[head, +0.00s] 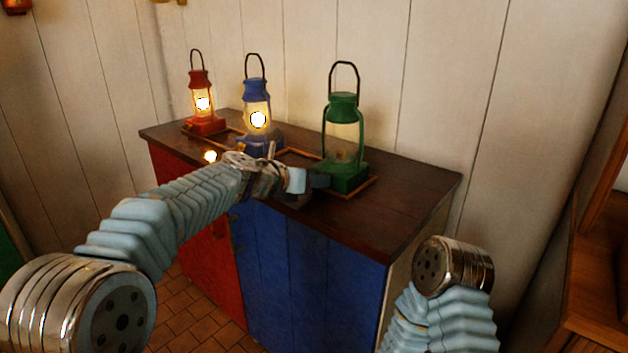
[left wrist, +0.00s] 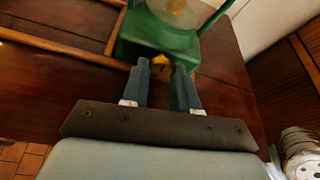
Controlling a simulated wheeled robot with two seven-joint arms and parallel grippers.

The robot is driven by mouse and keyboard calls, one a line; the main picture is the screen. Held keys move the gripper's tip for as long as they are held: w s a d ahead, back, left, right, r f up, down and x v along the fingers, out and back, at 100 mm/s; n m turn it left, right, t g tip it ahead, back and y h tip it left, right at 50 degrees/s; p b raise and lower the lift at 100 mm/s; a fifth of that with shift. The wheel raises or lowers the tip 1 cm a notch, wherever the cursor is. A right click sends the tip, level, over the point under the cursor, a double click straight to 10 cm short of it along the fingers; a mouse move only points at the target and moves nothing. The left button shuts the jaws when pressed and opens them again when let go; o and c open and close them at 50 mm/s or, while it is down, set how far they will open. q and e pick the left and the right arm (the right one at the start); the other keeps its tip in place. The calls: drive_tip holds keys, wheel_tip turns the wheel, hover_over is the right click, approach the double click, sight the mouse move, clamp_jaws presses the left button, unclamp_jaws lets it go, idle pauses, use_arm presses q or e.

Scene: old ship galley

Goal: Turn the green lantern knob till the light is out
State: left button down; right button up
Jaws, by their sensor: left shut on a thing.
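The green lantern (head: 345,178) stands upright at the right of the cabinet top, and its glass shows no bright flame. Its green base also shows in the left wrist view (left wrist: 150,38). A small brass-yellow knob (left wrist: 162,72) sits low on the base's near side. My left gripper (head: 318,181) reaches the lantern's base from the left. In the left wrist view its two dark fingers (left wrist: 163,72) are on either side of the knob, shut on it; the fingertips partly hide it. My right arm is at the lower right, with its gripper out of view.
A lit blue lantern (head: 257,88) and a lit red lantern (head: 199,80) stand to the left. Wooden strips (head: 300,152) frame places on the dark cabinet top (head: 410,193). The top's right end is clear. A plank wall (head: 430,70) closes the back.

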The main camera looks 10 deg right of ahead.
use_arm(q)
drive_tip(key=c, duration=1.1)
unclamp_jaws()
drive_tip(key=shift+a, duration=0.1)
drive_tip(key=v, duration=1.3)
drive_tip(key=shift+s+a+r, duration=0.1)
drive_tip(key=shift+s+a, duration=0.1)
